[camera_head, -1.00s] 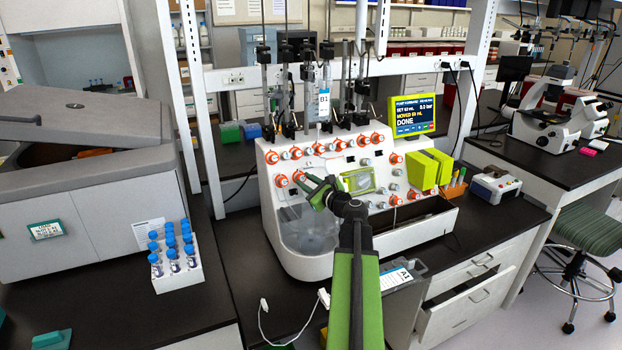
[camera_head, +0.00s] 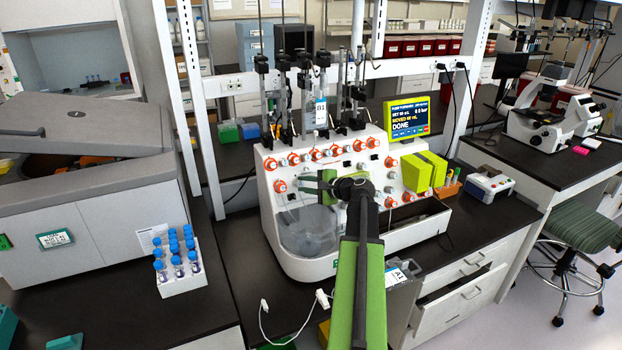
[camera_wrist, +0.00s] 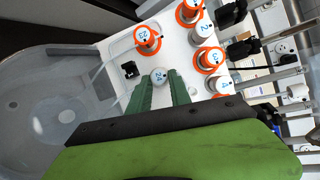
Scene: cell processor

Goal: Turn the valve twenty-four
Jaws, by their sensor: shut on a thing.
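Valve twenty-four shows in the wrist view as a round pale cap marked 24 (camera_wrist: 159,75). It sits on the white front panel of the cell processor (camera_head: 272,218). My gripper (camera_wrist: 162,82) has its two green fingers closed on either side of the cap. In the head view my gripper (camera_head: 304,184) is against the left part of the panel, where its fingers and wrist hide valve twenty-four. The orange-ringed valve 23 (camera_wrist: 147,38) is beside it, apart from my fingers.
Valves 2 (camera_wrist: 202,29) and 3 (camera_wrist: 211,58) are close by in the wrist view. A clear round chamber (camera_head: 307,232) is below my gripper. The yellow-framed screen (camera_head: 409,117) reads DONE. A rack of blue-capped vials (camera_head: 180,268) stands on the left bench.

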